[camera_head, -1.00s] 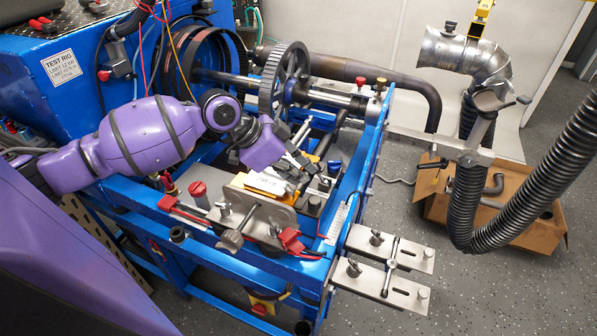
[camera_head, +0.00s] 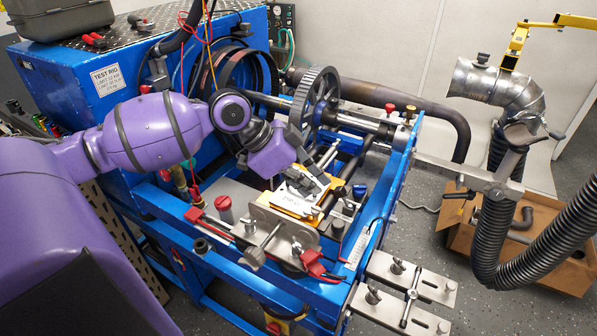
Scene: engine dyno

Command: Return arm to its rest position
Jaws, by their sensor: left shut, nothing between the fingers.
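My left arm (camera_head: 150,130), purple with dark joints, comes in from the left and reaches over the blue test rig. Its left gripper (camera_head: 309,184) points down and right, with dark grey fingers shut and empty. In the picture the fingers overlap the yellow block with a white label (camera_head: 292,202) in the rig's clamp area. I cannot tell whether they touch it. My right gripper is not in view.
The blue rig frame (camera_head: 385,205) surrounds the clamp area. A dark gear wheel (camera_head: 318,98) and shaft stand close behind the gripper. A steel clamp plate (camera_head: 283,232) is in front. An exhaust hose (camera_head: 540,255) and cardboard box (camera_head: 560,225) are right.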

